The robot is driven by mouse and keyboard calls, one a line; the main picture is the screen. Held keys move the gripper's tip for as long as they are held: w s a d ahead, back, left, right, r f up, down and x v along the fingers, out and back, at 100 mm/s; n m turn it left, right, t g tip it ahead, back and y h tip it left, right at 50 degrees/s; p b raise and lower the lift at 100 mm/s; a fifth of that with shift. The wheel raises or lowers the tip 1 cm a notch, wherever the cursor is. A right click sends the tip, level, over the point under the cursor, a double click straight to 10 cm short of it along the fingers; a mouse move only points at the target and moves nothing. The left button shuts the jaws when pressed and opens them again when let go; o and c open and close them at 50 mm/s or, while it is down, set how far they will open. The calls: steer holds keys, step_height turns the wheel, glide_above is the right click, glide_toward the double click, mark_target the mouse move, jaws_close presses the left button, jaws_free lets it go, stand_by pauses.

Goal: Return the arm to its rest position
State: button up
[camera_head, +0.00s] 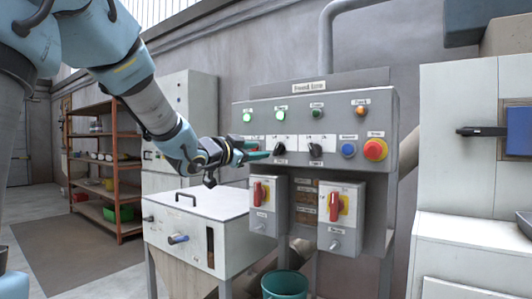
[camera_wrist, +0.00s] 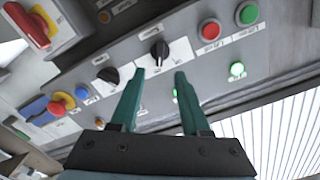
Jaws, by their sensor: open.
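My gripper (camera_head: 262,156) is in front of the left part of the grey control panel (camera_head: 388,110), its teal fingers reaching toward the left black knob (camera_head: 278,149). In the wrist view the gripper (camera_wrist: 168,73) is open, with nothing between its fingers. A black knob (camera_wrist: 158,50) lies just beyond the left fingertip; I cannot tell whether they touch. My arm stretches from the upper left of the head view, bent down toward the panel.
The panel carries a second black knob (camera_head: 315,150), a blue button (camera_head: 348,150) and a red emergency stop (camera_head: 375,149). Two red-handled switches (camera_head: 257,192) (camera_head: 335,207) sit below. A white-topped hopper (camera_head: 190,204) stands under my gripper. Shelves (camera_head: 118,165) are at left, with open floor before them.

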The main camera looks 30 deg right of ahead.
steer(key=shift+v, duration=1.05)
steer(key=w+a+f+n+t+y+p, duration=0.1)
steer(key=w+a+f+n+y+p, duration=0.15)
steer(key=a+f+n+y, duration=0.5)
steer(key=w+a+f+n+t+y+p, duration=0.1)
steer(key=w+a+f+n+y+p, duration=0.2)
steer(key=a, duration=0.8)
steer(key=s+a+f+n+g+y+p, duration=0.2)
steer(key=s+a+f+n+g, duration=0.1)
steer(key=s+a, duration=0.5)
steer(key=s+a+f+n+g+y+p, duration=0.2)
steer(key=s+a+f+g, duration=0.4)
steer(key=s, duration=0.5)
step_height(320, 180, down, 2)
steer(key=shift+s+a+f+n+y+p, duration=0.2)
steer(key=shift+s+a+n+y+p, duration=0.25)
steer(key=shift+a+n, duration=0.6)
